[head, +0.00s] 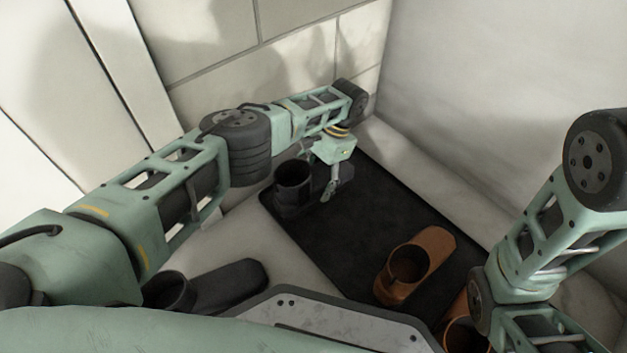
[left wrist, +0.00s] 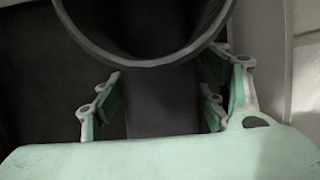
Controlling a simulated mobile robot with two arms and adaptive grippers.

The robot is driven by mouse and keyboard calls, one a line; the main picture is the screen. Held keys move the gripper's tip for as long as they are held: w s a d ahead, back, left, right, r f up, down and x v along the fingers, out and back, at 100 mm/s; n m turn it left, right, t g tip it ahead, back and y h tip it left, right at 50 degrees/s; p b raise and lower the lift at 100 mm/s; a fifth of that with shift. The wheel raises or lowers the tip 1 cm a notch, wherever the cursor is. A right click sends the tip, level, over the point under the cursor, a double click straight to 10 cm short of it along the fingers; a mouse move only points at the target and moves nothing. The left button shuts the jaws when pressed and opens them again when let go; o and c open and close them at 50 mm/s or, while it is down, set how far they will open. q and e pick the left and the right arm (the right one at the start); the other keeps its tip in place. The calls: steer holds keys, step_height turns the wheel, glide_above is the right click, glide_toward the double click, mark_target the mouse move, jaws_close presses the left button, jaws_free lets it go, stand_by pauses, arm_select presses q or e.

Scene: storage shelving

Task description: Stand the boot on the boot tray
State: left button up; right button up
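A black boot (head: 293,188) stands upright at the far left end of the dark boot tray (head: 330,235). Its round opening (left wrist: 145,60) fills the top of the left wrist view, with its foot (left wrist: 160,105) below. A second black boot (head: 215,285) is on the floor in front of the tray, partly hidden by my arm. My right gripper is out of view.
A brown boot (head: 415,262) stands on the tray's right part. Another brown boot (head: 464,333) is nearer, partly hidden by my right arm. Pale walls (head: 290,60) close in the back and right. The tray's middle is clear.

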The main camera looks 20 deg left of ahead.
mark_target(322, 173)
arm_select(q)
steer(key=o, duration=0.3)
steer(key=shift+o, duration=0.2)
steer(key=shift+a+r, duration=0.1)
steer(key=shift+r, duration=0.1)
steer(key=v, duration=0.7)
steer(key=shift+w+r+p, duration=0.1)
steer(key=shift+r+p, duration=0.05)
steer(key=shift+p, duration=0.2)
